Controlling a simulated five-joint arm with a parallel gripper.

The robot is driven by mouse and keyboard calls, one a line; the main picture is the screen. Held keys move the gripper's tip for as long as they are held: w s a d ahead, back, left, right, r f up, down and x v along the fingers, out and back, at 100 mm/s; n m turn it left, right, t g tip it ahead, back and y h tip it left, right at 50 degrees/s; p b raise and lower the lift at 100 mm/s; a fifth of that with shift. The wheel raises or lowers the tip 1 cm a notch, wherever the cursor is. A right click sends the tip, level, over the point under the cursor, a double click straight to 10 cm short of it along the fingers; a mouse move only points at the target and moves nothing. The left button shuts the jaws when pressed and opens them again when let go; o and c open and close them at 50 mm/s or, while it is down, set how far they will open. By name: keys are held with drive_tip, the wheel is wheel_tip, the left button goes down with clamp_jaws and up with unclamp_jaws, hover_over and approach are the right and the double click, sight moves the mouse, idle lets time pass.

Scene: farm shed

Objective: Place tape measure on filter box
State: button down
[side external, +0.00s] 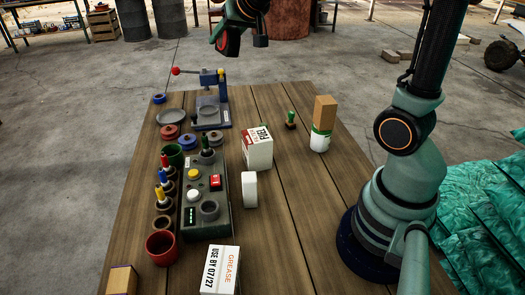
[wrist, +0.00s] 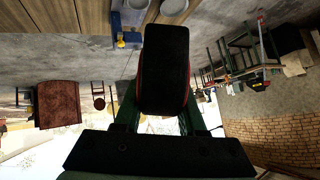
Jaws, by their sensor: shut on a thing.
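My gripper (side external: 237,22) is high above the far end of the table, at the top edge of the side view. It is shut on the tape measure (side external: 228,42), which looks red and black. In the wrist view the tape measure (wrist: 165,70) is a large dark block with red edges between my green fingers. The filter box (side external: 257,153) is a white and red carton with "FUEL" lettering, standing on the table nearer the camera. The tape measure is well above and beyond it, not touching it. Nothing lies on the box's top.
A control box (side external: 205,195) with knobs and several coloured pots stand to the left. A small press (side external: 211,105) is at the far left. The table's far right is clear.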

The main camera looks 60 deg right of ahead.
drive_tip(key=s+a+r+n+y, duration=0.2)
drive_tip(key=s+a, duration=0.1)
drive_tip(key=a, duration=0.7)
drive_tip(key=shift+m+h, duration=0.8)
drive_tip(key=shift+h, duration=0.1)
drive_tip(key=w+d, duration=0.1)
drive_tip(key=d, duration=0.2)
drive_tip(key=d+f, duration=0.1)
drive_tip(key=d, duration=0.1)
drive_tip(key=w+d, duration=0.1)
drive_tip(key=d, duration=0.2)
drive_tip(key=shift+w+d+f, duration=0.35)
drive_tip(key=shift+f, duration=0.05)
drive_tip(key=d+f+m+h, duration=0.2)
drive_tip(key=d+f+m, duration=0.1)
drive_tip(key=d, duration=0.9)
drive_tip(key=m+g+h, duration=0.3)
drive_tip(key=m, duration=0.1)
hover_over(303, 106)
wheel_tip(303, 106, down, 6)
drive_tip(key=shift+a+f, duration=0.1)
wheel_tip(303, 106, down, 20)
drive_tip(key=shift+r, duration=0.15)
drive_tip(key=shift+c, duration=2.4)
unclamp_jaws()
drive_tip(key=shift+s, duration=0.1)
